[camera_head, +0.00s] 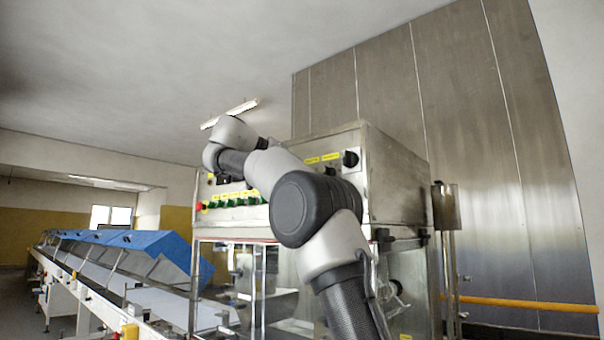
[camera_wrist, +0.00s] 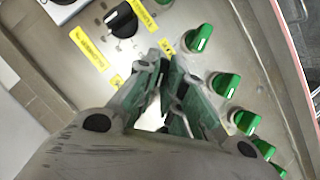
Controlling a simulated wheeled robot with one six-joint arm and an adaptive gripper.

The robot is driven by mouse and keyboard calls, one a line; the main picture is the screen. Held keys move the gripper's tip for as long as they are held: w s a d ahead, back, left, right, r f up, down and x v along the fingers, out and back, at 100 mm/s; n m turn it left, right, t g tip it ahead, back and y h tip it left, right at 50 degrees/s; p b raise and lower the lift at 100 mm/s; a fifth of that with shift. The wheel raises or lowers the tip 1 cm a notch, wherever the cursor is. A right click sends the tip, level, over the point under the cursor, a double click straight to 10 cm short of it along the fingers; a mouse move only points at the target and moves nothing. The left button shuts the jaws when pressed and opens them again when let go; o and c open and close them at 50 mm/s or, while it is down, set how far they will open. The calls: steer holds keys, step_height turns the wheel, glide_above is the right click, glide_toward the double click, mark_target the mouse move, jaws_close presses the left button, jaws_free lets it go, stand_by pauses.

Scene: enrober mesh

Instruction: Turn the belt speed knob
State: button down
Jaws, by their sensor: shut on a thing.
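The control panel (camera_wrist: 70,28) carries a row of green knobs (camera_wrist: 227,85) and a black knob (camera_wrist: 122,20) with yellow labels. My gripper (camera_wrist: 166,68) is at the panel between the black knob and the green row, its fingers closed together on a knob. The fingers hide most of that knob, so its colour and pointer angle cannot be told. I cannot read the labels to tell which knob is for belt speed. In the head view, my arm crosses the panel of the steel cabinet (camera_head: 398,180) and hides my gripper.
In the head view, a black knob (camera_head: 351,158) is at the panel's upper right, and a red button (camera_head: 199,206) is at its left end. A long conveyor with blue covers (camera_head: 150,243) runs off to the left. A yellow rail (camera_head: 530,303) is at the right.

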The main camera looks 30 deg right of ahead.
stand_by(0.4)
steer(key=c, duration=1.5)
jaws_free()
steer(key=v, duration=0.7)
steer(key=shift+w+a, duration=0.1)
steer(key=shift+a, duration=0.2)
